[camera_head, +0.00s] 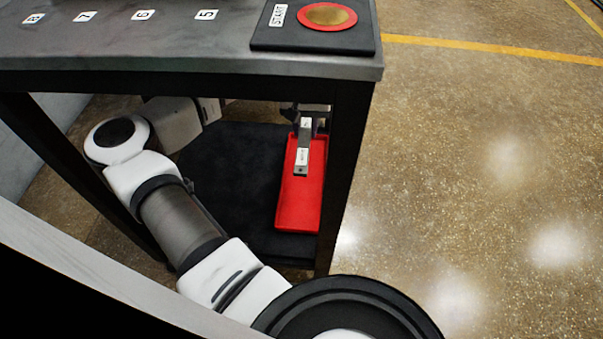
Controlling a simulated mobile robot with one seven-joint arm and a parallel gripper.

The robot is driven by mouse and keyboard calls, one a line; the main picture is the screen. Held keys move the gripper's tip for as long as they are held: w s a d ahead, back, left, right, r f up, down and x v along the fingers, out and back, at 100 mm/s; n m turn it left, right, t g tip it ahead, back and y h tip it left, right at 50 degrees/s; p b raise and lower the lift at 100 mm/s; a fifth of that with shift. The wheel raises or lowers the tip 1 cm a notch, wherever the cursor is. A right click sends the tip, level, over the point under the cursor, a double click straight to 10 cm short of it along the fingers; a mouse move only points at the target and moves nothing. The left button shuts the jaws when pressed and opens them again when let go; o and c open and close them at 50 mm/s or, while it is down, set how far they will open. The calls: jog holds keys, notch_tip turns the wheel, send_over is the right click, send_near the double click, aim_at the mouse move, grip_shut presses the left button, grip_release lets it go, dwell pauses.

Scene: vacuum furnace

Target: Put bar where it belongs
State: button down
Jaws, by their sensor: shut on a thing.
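The bar (303,158) is a short, pale metal piece with small dark markings on it. It shows over the red tray (297,213), under the grey table. My gripper (308,122) reaches in under the tabletop and is shut on the far end of the bar. The near end of the bar points toward the camera. I cannot tell whether the bar touches the tray floor or hangs just above it. The gripper is small and dark here, partly hidden by the table edge and leg.
The grey table (180,62) carries number labels and a START panel (285,38) with a round button. Its dark front right leg (346,170) stands close beside the tray. The tray lies on a dark lower shelf (235,165). The floor at right is clear.

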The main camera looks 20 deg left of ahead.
notch_tip(320, 180, down, 18)
jog(key=b, duration=0.5)
jog(key=shift+b, duration=0.3)
jog(key=shift+f, duration=0.15)
jog(key=c, duration=1.1)
grip_release()
notch_tip(320, 180, up, 12)
jog(key=p, duration=0.4)
jog(key=shift+p, duration=0.4)
